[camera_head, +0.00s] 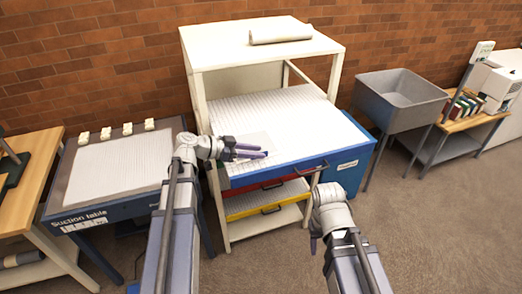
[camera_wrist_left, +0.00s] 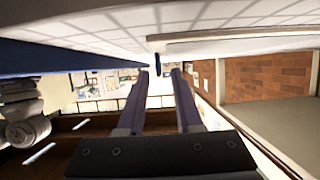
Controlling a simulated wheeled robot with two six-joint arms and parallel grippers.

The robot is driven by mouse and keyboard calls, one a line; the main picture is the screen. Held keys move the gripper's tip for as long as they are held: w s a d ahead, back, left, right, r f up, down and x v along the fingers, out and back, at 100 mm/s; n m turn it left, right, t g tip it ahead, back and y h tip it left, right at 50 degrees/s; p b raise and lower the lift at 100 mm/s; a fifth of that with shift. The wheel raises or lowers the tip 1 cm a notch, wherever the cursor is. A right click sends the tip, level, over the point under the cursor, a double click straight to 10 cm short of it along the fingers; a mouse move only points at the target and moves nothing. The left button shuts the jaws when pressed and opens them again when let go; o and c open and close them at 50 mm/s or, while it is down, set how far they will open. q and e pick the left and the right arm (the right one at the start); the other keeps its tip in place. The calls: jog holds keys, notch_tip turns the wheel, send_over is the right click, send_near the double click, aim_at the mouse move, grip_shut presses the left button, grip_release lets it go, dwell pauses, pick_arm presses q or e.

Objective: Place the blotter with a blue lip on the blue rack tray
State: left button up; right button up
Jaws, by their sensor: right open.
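The white rack (camera_head: 197,100) stands in the middle of the head view. Its blue rack tray (camera_head: 285,168) is the upper one, with a blue front and a pale gridded surface above it. A thin pale sheet (camera_head: 262,138), possibly the blotter, lies by my left gripper (camera_head: 252,151); its blue lip cannot be made out there. In the left wrist view a white slab edge (camera_wrist_left: 240,42) with a small blue end (camera_wrist_left: 154,44) lies just beyond the fingertips. The left fingers (camera_wrist_left: 160,76) stand apart. My right gripper (camera_head: 315,240) is low, right of the rack, open.
A red tray (camera_head: 262,190) and yellow tray (camera_head: 255,202) sit below the blue one. A white roll (camera_head: 280,34) lies on the rack top. A suction table (camera_head: 115,165) stands left; a grey sink (camera_head: 400,97) stands right. The floor in front is open.

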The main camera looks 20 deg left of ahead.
pick_arm(q)
jog(key=p+v, duration=0.3)
jog(key=v, duration=0.6)
jog(key=shift+s+a+r, duration=0.1)
jog(key=shift+s+a, duration=0.1)
dwell(0.9)
